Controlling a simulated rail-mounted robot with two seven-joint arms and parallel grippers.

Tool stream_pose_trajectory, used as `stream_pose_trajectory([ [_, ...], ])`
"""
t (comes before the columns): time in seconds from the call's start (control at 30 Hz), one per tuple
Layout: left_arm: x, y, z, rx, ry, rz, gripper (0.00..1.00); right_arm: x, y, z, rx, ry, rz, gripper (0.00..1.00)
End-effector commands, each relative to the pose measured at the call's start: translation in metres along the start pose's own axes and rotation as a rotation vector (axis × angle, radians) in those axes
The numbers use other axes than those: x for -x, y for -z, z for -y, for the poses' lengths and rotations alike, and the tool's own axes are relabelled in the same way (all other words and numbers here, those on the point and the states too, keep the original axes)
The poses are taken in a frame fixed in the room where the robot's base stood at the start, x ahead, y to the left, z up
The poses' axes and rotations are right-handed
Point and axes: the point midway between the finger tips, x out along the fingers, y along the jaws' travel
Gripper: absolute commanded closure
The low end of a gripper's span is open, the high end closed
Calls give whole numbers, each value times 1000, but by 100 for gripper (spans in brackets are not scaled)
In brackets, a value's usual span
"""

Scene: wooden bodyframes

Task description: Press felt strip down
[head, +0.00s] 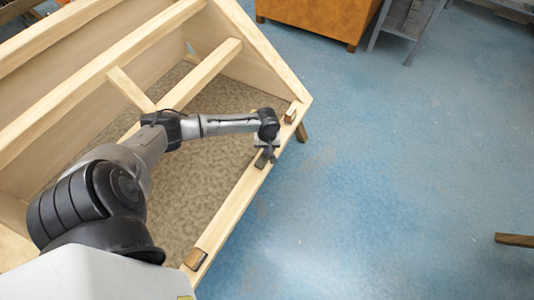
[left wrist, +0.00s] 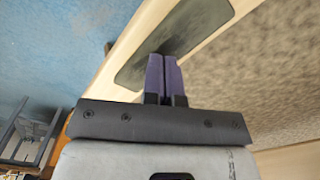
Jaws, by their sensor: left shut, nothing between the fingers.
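The felt strip (left wrist: 192,30) is a dark grey-green piece with rounded corners, lying flat along the pale wooden rail (left wrist: 112,78) in the left wrist view. In the head view a small dark part of it (head: 261,162) shows on the rail (head: 232,211), beside my gripper. I cannot tell whether the fingertips touch the felt. In the head view my left gripper (head: 267,150) is above the rail, and its wrist hides part of the strip. My right gripper is not in view.
The wooden frame (head: 110,68) has upright rails and a brown speckled bottom panel (head: 190,185). Blue floor (head: 400,180) beyond the rail is mostly clear.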

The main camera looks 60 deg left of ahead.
Motion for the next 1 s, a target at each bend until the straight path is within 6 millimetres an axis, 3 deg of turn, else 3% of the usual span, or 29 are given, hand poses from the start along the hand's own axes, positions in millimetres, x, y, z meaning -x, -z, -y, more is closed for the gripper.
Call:
stream_pose_trajectory([
  [1.0, -11, 0, 0, 0, 1, 0, 100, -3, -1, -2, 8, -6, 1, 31],
])
